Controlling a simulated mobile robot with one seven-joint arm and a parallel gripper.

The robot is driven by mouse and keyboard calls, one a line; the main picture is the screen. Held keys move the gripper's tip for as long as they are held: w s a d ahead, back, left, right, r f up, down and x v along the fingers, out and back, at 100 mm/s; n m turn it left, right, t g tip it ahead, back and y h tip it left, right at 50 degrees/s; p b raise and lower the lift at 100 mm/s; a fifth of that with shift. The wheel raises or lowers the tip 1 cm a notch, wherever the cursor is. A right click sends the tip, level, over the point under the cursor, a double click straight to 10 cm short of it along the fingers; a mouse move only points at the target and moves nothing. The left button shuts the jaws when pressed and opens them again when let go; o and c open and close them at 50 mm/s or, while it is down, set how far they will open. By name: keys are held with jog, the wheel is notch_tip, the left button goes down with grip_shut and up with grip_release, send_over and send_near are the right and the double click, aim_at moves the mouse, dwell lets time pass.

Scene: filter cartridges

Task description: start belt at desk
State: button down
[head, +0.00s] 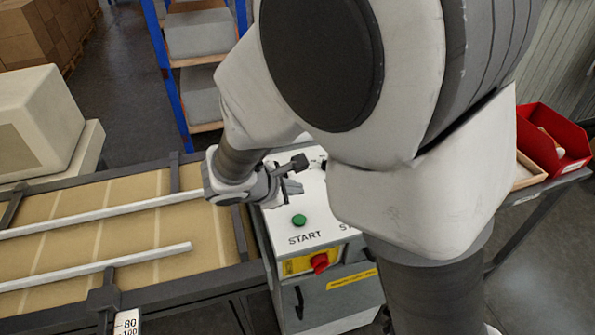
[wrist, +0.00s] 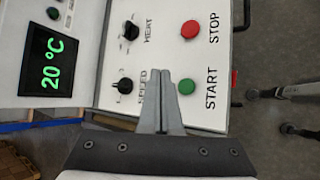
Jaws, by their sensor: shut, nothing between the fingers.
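The control desk (head: 325,225) has a white sloped top. Its green START button (head: 299,220) shows in the head view near the desk's front left, and in the wrist view the same START button (wrist: 187,87) is just right of my fingertips. My gripper (head: 292,187) is shut and empty, above the desk top and behind the START button in the head view. In the wrist view my gripper (wrist: 160,75) points at the panel between the SPEED knob (wrist: 125,86) and the START button. The red STOP button (wrist: 190,29) is clear of my fingers. My arm hides much of the desk in the head view.
The belt (head: 85,230) with pale guide rails lies left of the desk. A red switch (head: 319,263) sits on the desk's front. A HEAT knob (wrist: 130,30) and a display reading 20 °C (wrist: 48,62) are nearby. A red bin (head: 550,145) stands at right.

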aim_at(295, 222)
notch_tip(295, 222, down, 7)
jog(key=b, duration=0.5)
jog(key=shift+f+b, duration=0.2)
jog(key=shift+b, duration=0.15)
dwell(1.5)
jog(key=shift+f+b, duration=0.45)
jog(key=shift+b, duration=0.1)
jog(key=shift+f+b, duration=0.4)
jog(key=shift+b, duration=0.05)
dwell(0.5)
jog(key=shift+r, duration=0.1)
jog(key=shift+r+p, duration=0.6)
jog(key=shift+r, duration=0.15)
notch_tip(295, 222, up, 5)
jog(key=p, duration=0.3)
jog(key=shift+p, duration=0.4)
